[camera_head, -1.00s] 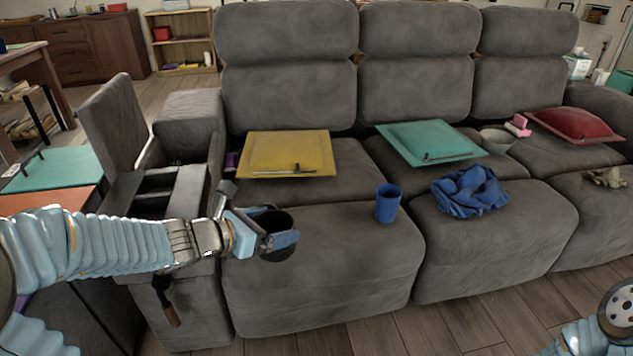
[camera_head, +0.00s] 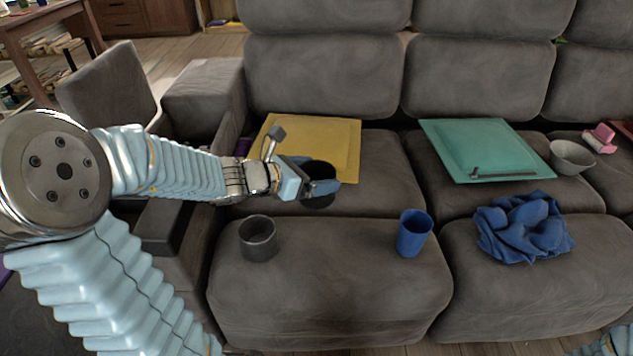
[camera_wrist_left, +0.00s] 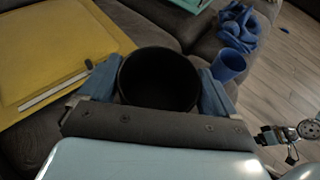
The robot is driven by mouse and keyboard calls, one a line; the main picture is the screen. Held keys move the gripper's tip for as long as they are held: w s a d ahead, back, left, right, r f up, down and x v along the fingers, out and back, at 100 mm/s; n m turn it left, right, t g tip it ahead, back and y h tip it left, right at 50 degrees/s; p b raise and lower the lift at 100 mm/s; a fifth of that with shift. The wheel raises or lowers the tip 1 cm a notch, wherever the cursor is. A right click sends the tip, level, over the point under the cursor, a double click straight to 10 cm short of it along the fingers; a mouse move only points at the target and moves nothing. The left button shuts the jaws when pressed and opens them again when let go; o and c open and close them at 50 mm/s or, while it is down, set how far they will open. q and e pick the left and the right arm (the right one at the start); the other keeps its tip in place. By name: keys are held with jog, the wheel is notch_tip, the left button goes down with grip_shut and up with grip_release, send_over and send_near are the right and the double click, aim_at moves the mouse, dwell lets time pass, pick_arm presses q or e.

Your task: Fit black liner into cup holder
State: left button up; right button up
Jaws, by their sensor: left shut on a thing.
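My left gripper (camera_head: 318,187) is shut on a round black liner (camera_head: 319,172), shaped like an open cup. It holds the liner upright above the left seat, in front of the yellow cushion. In the left wrist view the liner (camera_wrist_left: 159,80) sits between the two blue fingers, its dark opening facing up. The grey sofa console (camera_head: 160,228) is at the left, mostly behind my left arm. I cannot make out a cup holder opening in it. Part of my right arm shows at the right of the left wrist view, too small to read its jaws.
A dark grey cup (camera_head: 258,240) and a blue cup (camera_head: 414,234) stand on the front of the seat. A crumpled blue cloth (camera_head: 525,230) lies further right. Yellow (camera_head: 340,140) and green (camera_head: 480,145) cushions and a grey bowl (camera_head: 572,157) lie behind.

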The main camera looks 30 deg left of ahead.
pick_arm(q)
jog(key=shift+w+a+f+b, duration=0.15)
jog(key=shift+w+a+f, duration=1.05)
jog(key=shift+f, duration=0.7)
jog(key=shift+w+a+f+b, duration=0.1)
jog(key=shift+w+a+f, duration=1.15)
jog(key=shift+f, duration=0.65)
jog(key=shift+w+a+f+b, duration=0.15)
jog(key=shift+w+a+f, duration=1.05)
jog(key=shift+f, duration=0.7)
jog(key=shift+s+a, duration=0.15)
jog(key=shift+s, duration=0.05)
jog(key=shift+f, duration=0.15)
jog(key=o, duration=0.8)
jog(key=shift+c, duration=0.2)
